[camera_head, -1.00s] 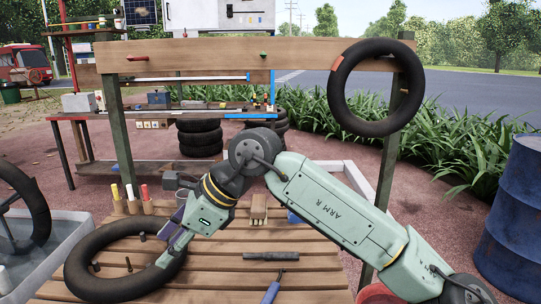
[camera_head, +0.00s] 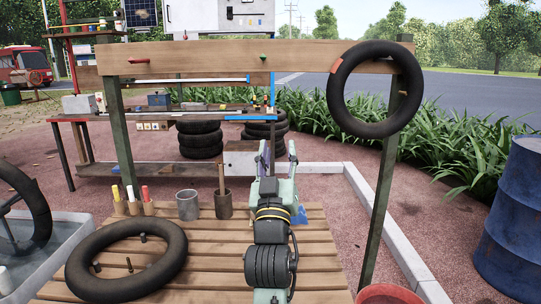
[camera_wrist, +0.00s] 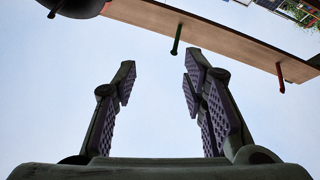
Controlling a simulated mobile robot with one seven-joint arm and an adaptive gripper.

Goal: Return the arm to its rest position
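My gripper (camera_head: 277,155) is raised over the right part of the slatted wooden table (camera_head: 215,245) in the head view, fingers pointing up and away. In the wrist view my gripper (camera_wrist: 160,95) has its two purple-padded fingers wide apart, with only sky between them. It is open and empty. My arm is folded upright in front of the table and hides part of its right side.
A black inner tube (camera_head: 125,262) lies on the table's left. A grey cup (camera_head: 188,205), a brown pot (camera_head: 223,206) and several markers stand at the back. Another tube (camera_head: 375,88) hangs on the wooden beam (camera_head: 220,55). A blue barrel (camera_head: 512,220) stands right.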

